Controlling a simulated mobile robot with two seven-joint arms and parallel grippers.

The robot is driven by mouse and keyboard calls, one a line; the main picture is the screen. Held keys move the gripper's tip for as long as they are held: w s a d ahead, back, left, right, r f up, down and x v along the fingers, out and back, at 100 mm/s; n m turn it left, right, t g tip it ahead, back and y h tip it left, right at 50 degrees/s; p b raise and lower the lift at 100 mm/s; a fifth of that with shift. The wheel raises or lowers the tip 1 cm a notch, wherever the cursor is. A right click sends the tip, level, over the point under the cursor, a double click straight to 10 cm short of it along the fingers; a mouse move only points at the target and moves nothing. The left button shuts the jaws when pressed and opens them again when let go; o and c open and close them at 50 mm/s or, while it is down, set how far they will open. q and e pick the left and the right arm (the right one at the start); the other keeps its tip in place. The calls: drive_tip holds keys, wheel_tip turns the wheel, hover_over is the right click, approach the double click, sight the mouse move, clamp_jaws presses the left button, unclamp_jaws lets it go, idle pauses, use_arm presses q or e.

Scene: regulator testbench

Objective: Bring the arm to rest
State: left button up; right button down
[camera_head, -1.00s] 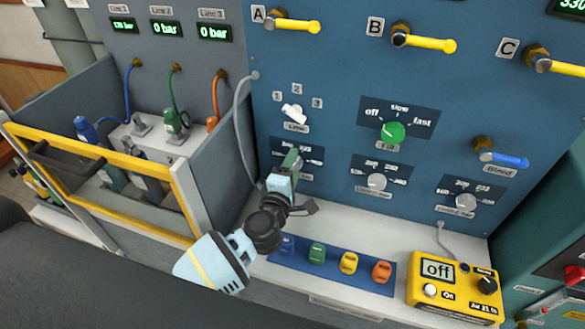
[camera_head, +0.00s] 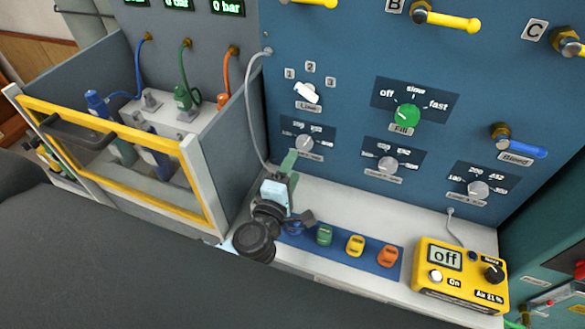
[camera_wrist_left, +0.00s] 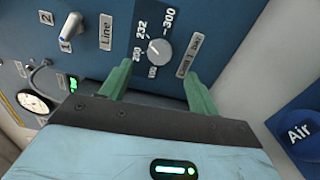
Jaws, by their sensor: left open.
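My left gripper (camera_head: 289,162) is in front of the lower left part of the blue panel, above the white ledge. Its green fingers are apart with nothing between them, which also shows in the left wrist view (camera_wrist_left: 158,82). The grey line-1 regulator knob (camera_head: 304,142) is just above the fingertips in the head view. In the left wrist view this knob (camera_wrist_left: 159,50) appears beyond the gap between the fingers, and I see no contact. My right gripper is in neither view.
A blue strip with several coloured pieces, such as the green one (camera_head: 324,235), lies right of my wrist. A yellow meter (camera_head: 460,277) reads "off". A yellow-framed guard (camera_head: 110,160) encloses bottles at left. A grey hose (camera_head: 250,110) hangs left of the gripper.

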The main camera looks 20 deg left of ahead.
use_arm(q)
drive_tip(key=s+d+r+m+h, duration=0.5)
drive_tip(key=s+d+m+h, duration=0.15)
drive_tip(key=m+h, duration=0.2)
drive_tip(key=s+d+f+m+g+h, duration=0.35)
drive_tip(key=s+m+g, duration=0.4)
drive_tip(key=m, duration=0.25)
drive_tip(key=s+a+f+m+g+y, duration=0.1)
drive_tip(key=s+a+f+g+y, duration=0.3)
drive_tip(key=s+a+f+y, duration=0.4)
drive_tip(key=s+a+f+m+g+y, duration=0.1)
drive_tip(key=s+a+f+g+y, duration=0.4)
drive_tip(key=s+a, duration=0.5)
drive_tip(key=w+d+f+t+h, duration=0.2)
drive_tip(key=w+d+f+t, duration=0.1)
drive_tip(key=w+f+t, duration=0.3)
drive_tip(key=shift+f+t, duration=0.95)
drive_tip(key=shift+f, duration=1.15)
